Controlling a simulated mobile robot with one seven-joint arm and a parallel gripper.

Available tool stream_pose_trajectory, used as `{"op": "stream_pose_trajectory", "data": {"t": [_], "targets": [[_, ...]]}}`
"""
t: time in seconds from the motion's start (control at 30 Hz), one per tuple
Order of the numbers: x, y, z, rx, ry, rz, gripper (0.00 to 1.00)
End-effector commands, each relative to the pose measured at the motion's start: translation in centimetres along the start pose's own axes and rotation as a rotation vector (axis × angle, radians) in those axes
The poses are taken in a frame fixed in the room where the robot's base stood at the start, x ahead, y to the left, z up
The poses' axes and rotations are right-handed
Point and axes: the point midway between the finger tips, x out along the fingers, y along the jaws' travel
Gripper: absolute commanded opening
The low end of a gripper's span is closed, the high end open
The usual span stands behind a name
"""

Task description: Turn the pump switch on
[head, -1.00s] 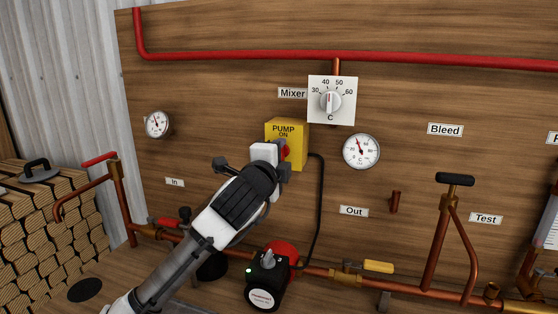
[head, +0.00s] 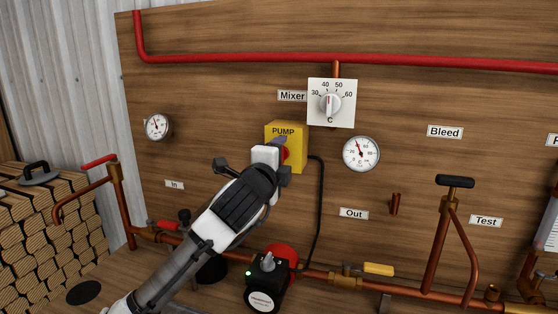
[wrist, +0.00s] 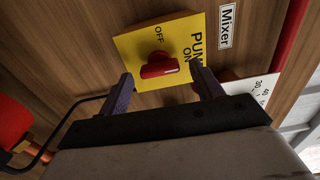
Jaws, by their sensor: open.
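The yellow pump switch box (head: 299,133) is on the wooden board, with a red knob (head: 286,154) partly hidden behind my gripper (head: 280,146) in the head view. In the wrist view the box (wrist: 130,46) shows OFF above the red knob (wrist: 159,69) and ON to its right. The knob's bar lies left to right there, its right end towards ON. My gripper (wrist: 165,88) is open, one finger either side of the knob in that view. I see no finger clearly touching it.
The white mixer dial (head: 345,101) is just up and right of the box. A round gauge (head: 361,153) and a black cable (head: 320,210) are to its right. The black and red pump (head: 265,285) is below, beside my arm.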

Motion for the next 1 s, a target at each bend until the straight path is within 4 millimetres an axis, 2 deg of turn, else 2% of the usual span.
{"op": "stream_pose_trajectory", "data": {"t": [0.17, 0.27, 0.7, 0.83, 1.0], "targets": [[-0.3, 0.0, 0.1, -0.001, -0.001, -0.001, 0.65], [-1.4, 0.1, 0.0, -0.001, 0.000, -0.003, 0.65], [-10.9, 0.1, 0.1, 0.001, -0.001, -0.003, 0.65], [-12.7, 0.1, 0.1, 0.000, -0.001, -0.002, 0.65], [-13.8, 0.0, 0.0, 0.000, -0.001, -0.001, 0.65]]}}
